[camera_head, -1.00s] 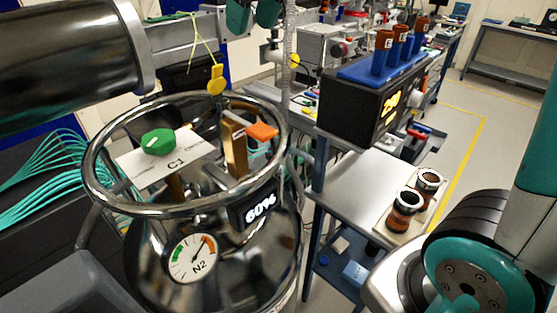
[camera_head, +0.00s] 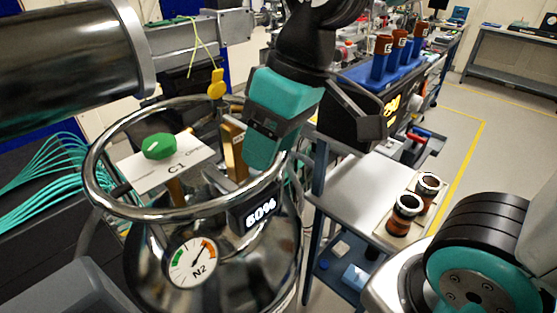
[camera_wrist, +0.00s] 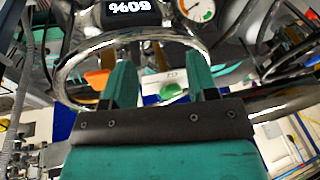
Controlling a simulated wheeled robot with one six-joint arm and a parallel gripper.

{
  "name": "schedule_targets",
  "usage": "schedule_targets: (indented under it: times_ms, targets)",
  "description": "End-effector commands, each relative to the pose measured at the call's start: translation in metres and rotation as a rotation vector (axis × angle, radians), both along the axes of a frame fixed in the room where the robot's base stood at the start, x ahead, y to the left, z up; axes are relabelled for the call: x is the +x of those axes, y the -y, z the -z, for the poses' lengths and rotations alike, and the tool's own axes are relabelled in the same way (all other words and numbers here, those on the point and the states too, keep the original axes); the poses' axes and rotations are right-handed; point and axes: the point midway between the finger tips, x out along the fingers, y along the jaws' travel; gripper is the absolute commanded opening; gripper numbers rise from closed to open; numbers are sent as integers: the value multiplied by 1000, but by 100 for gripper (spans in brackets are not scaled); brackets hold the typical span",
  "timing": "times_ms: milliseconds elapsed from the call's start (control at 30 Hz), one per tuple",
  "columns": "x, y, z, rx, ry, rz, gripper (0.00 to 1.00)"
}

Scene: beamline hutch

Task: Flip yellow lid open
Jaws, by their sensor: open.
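A small yellow piece (camera_head: 217,84) with a rounded lower end hangs by a yellow-green cord behind the steel vessel (camera_head: 120,200). I cannot tell whether it is the lid, and no other yellow lid is clear. My gripper (camera_head: 264,160) is at the right side of the vessel's ring-shaped rim, right of and below the yellow piece. In the wrist view my gripper (camera_wrist: 161,72) shows two teal fingers apart with nothing held between them. The wrist view looks at the rim, with an orange piece (camera_wrist: 97,79) and a green knob (camera_wrist: 174,91) beyond the fingers.
A white C1 card (camera_head: 190,163) lies within the rim, near a brass post (camera_head: 233,137). A large dark cylinder (camera_head: 65,62) crosses at upper left. A trolley (camera_head: 350,190) holds two brown jars (camera_head: 404,214) at right. Open floor (camera_head: 455,150) lies beyond.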

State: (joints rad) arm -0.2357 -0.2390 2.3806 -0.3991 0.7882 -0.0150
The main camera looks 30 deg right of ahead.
Motion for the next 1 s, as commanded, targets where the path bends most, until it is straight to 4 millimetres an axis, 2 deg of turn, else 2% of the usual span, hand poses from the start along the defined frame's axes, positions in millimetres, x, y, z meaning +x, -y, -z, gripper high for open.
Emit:
schedule_targets:
  times_ms: [200,567,600,667,800,833,1000]
  targets:
    - [-23,-4,11,19,-28,-26,53]
    - [-28,-5,14,24,-35,-33,53]
    - [-28,-5,14,24,-35,-33,51]
    - [-31,-5,15,25,-39,-35,37]
    - [-59,-9,28,48,-74,-64,5]
    - [-63,-9,29,51,-78,-68,0]
    - [-62,-10,29,52,-78,-67,0]
